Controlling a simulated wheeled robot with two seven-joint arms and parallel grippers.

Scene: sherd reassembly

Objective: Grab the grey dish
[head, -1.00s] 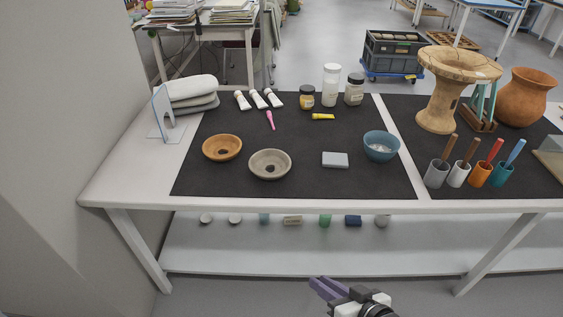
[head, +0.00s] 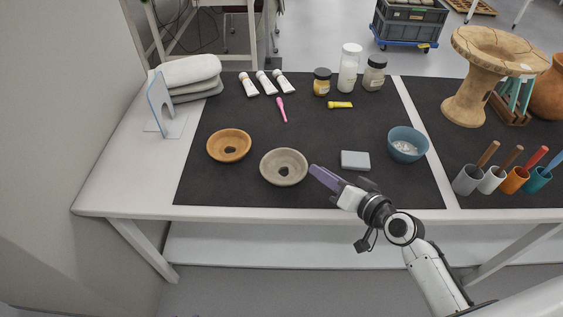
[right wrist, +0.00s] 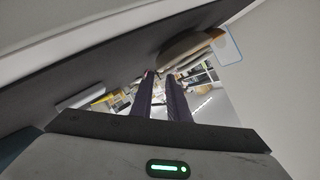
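The grey dish (head: 284,167) is a shallow round bowl with a dark spot in its middle. It sits upright on the dark mat (head: 240,195), near the table's front edge. My right gripper (head: 316,172) has dark purple fingers and is just right of the dish, its tips close to the rim. I cannot tell whether they touch it. In the right wrist view the two fingers (right wrist: 160,92) stand a little apart with nothing between them. My left gripper is not in view.
An orange-brown dish (head: 229,145) is close left of the grey one. A grey block (head: 355,160) and a blue bowl (head: 407,145) are to the right. Tubes, a pink tool (head: 282,110) and jars are behind. The mat's front left is clear.

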